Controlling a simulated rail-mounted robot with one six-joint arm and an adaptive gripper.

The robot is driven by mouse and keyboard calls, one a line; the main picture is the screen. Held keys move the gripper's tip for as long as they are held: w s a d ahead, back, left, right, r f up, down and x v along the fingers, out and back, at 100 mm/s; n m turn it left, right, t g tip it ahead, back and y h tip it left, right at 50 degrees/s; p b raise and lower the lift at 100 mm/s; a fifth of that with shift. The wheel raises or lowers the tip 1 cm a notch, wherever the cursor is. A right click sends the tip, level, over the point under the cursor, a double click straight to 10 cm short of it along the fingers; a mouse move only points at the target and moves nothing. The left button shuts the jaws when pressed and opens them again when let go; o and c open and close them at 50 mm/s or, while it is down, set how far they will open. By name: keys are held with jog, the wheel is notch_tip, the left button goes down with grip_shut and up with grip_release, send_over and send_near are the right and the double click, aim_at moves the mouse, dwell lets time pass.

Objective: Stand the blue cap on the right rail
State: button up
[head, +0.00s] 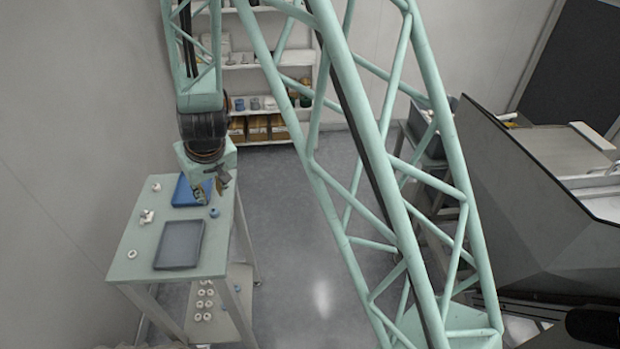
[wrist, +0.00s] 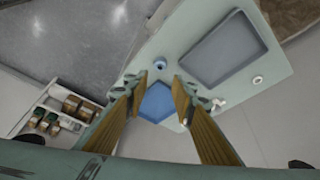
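A small blue cap (head: 214,212) stands on the green table (head: 131,232), between the blue tray and the grey tray near the table's right edge. In the wrist view the cap (wrist: 160,62) shows a dark hole in its top and lies beyond my fingertips. My gripper (head: 210,191) is above the table near the blue tray. In the wrist view my gripper (wrist: 161,83) is open, with nothing between its fingers. I cannot make out the right rail for certain in either view.
A blue tray (head: 182,196) and a grey tray (head: 180,244) lie on the table. A white ring (head: 132,254) and other white parts (head: 147,216) lie left of them. More white rings (head: 205,303) are on the lower shelf. A shelf unit (head: 266,91) stands behind; a grey machine (head: 535,215) stands right.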

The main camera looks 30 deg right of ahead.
jog(key=s+d+r, duration=0.3)
jog(key=s+r, duration=0.5)
jog(key=r, duration=0.4)
jog(key=s+d+r, duration=0.3)
jog(key=s+r, duration=0.5)
jog(key=r, duration=0.3)
jog(key=s+d+r, duration=0.3)
jog(key=s, duration=0.6)
jog(key=s+d+r+m, duration=0.1)
jog(key=s+d+r, duration=0.1)
jog(key=s, duration=0.7)
jog(key=s+d+r+m, duration=0.1)
jog(key=s+d+r, duration=0.2)
jog(key=s, duration=0.6)
notch_tip(320, 180, up, 2)
jog(key=shift+d+r+h, duration=0.1)
jog(key=shift+d+h, duration=0.2)
jog(key=shift+o, duration=0.2)
jog(key=shift+w, duration=0.15)
